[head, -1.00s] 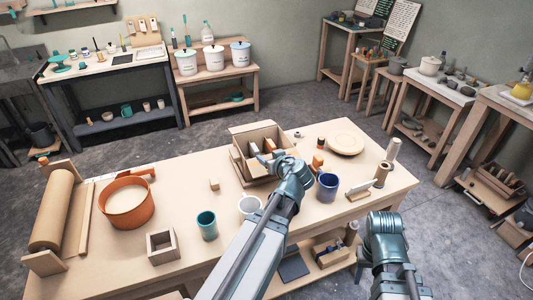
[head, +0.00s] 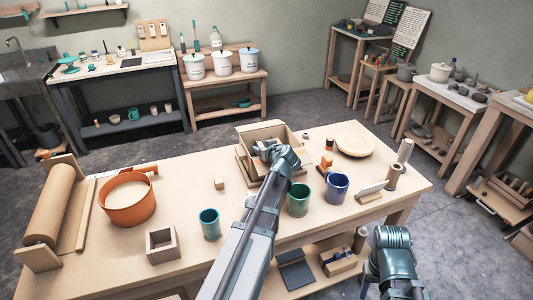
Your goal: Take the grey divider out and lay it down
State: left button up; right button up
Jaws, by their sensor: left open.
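A wooden box (head: 283,130) with an open top stands near the far edge of the worktable. My left gripper (head: 264,147) is over the box, with its fingers pointing into it. It is open, and I see nothing clearly held in it. I cannot make out the grey divider; my gripper and wrist cover much of the box's inside. My right arm shows at the lower right, but its gripper is not in the picture.
A green mug (head: 298,199) and a blue mug (head: 337,187) stand right of my left arm. A teal cup (head: 209,223), a small open box (head: 162,245) and an orange tub (head: 129,199) stand left. A plate (head: 355,145) lies right of the box. The front-left tabletop has free room.

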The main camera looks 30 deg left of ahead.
pick_arm(q)
jog(key=shift+w+a+f, duration=0.1)
jog(key=shift+w+a, duration=0.05)
jog(key=shift+a, duration=0.05)
jog(key=shift+c, duration=0.3)
grip_shut()
dwell(0.4)
